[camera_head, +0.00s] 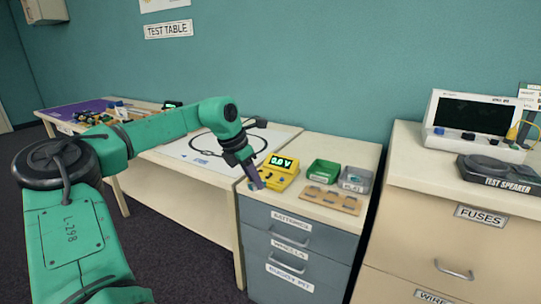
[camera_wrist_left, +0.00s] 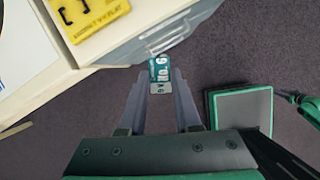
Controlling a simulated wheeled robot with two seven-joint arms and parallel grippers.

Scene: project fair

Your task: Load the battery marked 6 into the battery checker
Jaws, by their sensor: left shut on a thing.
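The yellow battery checker (camera_head: 284,170) stands on the grey drawer cabinet, its green display reading 0.0 V. Its corner (camera_wrist_left: 92,12) also shows at the top left of the left wrist view. My left gripper (camera_head: 255,183) is at the cabinet's left front, just left of the checker. In the left wrist view my left gripper (camera_wrist_left: 160,80) is shut on a teal battery (camera_wrist_left: 159,69) with white marks; its number is too small to read surely. The battery is apart from the checker and appears beyond the cabinet's edge. My right gripper is not in view.
A wooden battery tray (camera_head: 331,199), a green bin (camera_head: 323,171) and a grey bin (camera_head: 357,179) stand right of the checker. A test table (camera_head: 222,174) with a white mat adjoins the cabinet. A beige cabinet (camera_head: 448,200) at right bears a speaker (camera_head: 500,172).

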